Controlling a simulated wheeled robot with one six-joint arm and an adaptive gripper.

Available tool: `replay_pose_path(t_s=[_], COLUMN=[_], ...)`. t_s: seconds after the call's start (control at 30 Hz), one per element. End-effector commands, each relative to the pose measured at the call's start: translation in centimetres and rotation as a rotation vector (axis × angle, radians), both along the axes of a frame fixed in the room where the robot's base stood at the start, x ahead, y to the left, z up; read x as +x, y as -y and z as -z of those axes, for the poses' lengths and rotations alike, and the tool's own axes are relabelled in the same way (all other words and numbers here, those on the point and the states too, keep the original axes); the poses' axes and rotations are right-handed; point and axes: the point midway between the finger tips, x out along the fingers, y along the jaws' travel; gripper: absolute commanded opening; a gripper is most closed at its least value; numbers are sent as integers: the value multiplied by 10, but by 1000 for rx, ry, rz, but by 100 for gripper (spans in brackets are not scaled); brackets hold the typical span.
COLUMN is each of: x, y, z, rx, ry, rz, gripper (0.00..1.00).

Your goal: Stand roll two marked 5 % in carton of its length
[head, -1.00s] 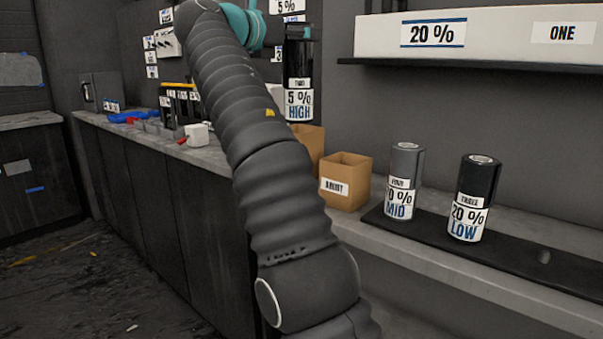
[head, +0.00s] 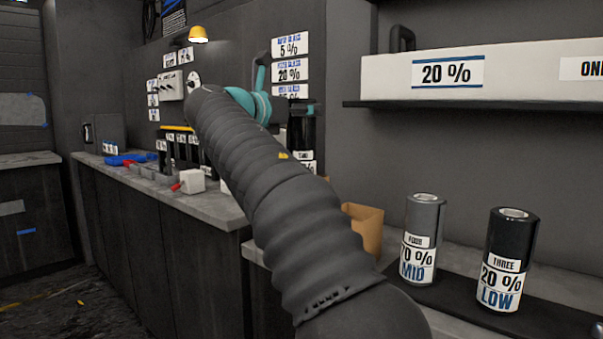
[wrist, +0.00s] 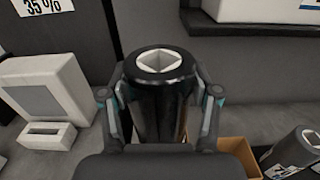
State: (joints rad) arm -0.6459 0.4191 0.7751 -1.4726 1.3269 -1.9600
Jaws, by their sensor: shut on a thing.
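Roll two, a black film roll (head: 302,132), is held upright by my gripper. Only the top of its white label, with "TWO", shows in the head view; my arm hides the rest. In the wrist view the roll's round top with a white core (wrist: 160,62) stands between the fingers of my gripper (wrist: 160,95), which is shut on it. A brown open carton (head: 366,232) stands on the counter, partly behind my arm. A carton also shows at the lower right of the wrist view (wrist: 240,148), beside the held roll. Its marking is not visible now.
Roll four, "MID" (head: 421,240), and roll three, "20 % LOW" (head: 507,260), stand on a black mat at right. A shelf above holds a long white "20 %" box (head: 545,75). A white device (wrist: 50,100) stands left of the roll in the wrist view.

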Motion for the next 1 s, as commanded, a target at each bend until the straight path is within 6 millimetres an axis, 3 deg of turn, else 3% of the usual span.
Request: replay_pose_path(t_s=[0.03, 0.1, 0.3, 0.5, 0.77, 1.0], x=[-1, -1, -1, -1, -1, -1], y=[1, 1, 0, 1, 0, 1], z=[19, 34, 66, 78, 113, 116], rx=[-1, -1, 0, 0, 0, 1], ry=[0, 0, 2, 3, 1, 3], rz=[0, 0, -1, 0, 0, 0], gripper=[0, 0, 0, 0, 0, 0])
